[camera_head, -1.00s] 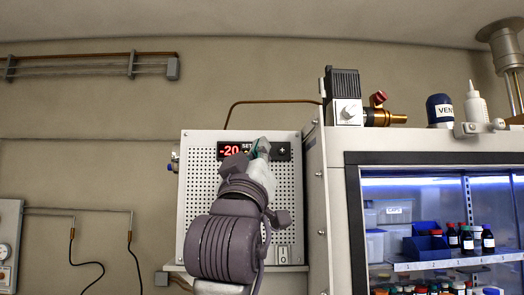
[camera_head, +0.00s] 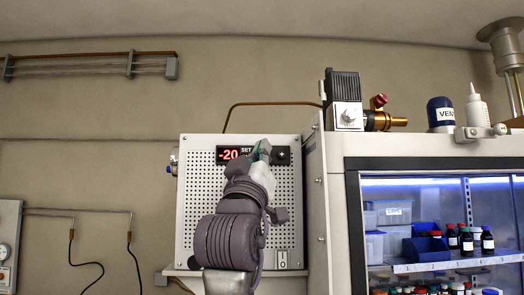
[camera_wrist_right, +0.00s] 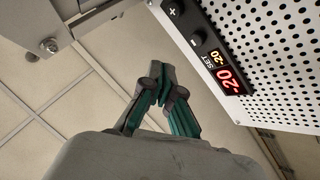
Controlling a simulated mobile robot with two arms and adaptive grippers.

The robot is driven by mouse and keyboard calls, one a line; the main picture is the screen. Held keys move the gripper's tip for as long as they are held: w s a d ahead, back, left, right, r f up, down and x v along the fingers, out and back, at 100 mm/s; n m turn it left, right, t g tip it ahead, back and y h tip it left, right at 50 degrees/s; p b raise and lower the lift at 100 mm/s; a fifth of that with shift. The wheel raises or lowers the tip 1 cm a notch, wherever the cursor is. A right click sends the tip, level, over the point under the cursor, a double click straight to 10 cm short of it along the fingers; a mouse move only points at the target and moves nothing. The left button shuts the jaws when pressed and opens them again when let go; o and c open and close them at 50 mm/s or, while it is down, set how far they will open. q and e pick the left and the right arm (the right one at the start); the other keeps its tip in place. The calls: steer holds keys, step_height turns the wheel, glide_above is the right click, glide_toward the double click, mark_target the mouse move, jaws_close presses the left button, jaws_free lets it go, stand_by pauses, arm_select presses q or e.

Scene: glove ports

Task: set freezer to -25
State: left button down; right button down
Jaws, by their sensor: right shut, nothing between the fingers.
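The freezer control panel, a dark strip on a white perforated box (camera_head: 194,215), has a red display (camera_head: 228,154) reading -20. Beside it is the word SET; in the head view my gripper covers the readout there. In the right wrist view the display (camera_wrist_right: 229,80) shows red -20, with a smaller orange -20 (camera_wrist_right: 216,58) at SET. The plus button (camera_head: 282,155) also shows in the wrist view (camera_wrist_right: 172,11), beside the minus button (camera_wrist_right: 196,40). My right gripper (camera_head: 263,146) is shut and empty in front of the panel; its green-lined fingers (camera_wrist_right: 162,76) appear apart from the buttons. My left gripper is out of view.
A glass-fronted cabinet (camera_head: 352,225) with bottles and bins stands to the right. A pump (camera_head: 345,95) with a brass valve, a dark VENT container (camera_head: 440,112) and a white bottle (camera_head: 477,108) are on top. Left of the box, the wall carries pipes and cables.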

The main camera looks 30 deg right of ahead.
steer(key=shift+w+d, duration=0.5)
steer(key=shift+w, duration=0.3)
steer(key=shift+w+d, duration=0.45)
steer(key=shift+w, duration=0.3)
steer(key=shift+w+d, duration=0.1)
steer(key=shift+w+d, duration=0.15)
steer(key=shift+w, duration=0.1)
steer(key=shift+w+d, duration=0.2)
steer(key=shift+w, duration=0.15)
stand_by(1.0)
steer(key=shift+s, duration=0.1)
steer(key=shift+s+a+b, duration=0.4)
steer(key=shift+s+a, duration=0.05)
steer(key=shift+s, duration=0.15)
stand_by(0.3)
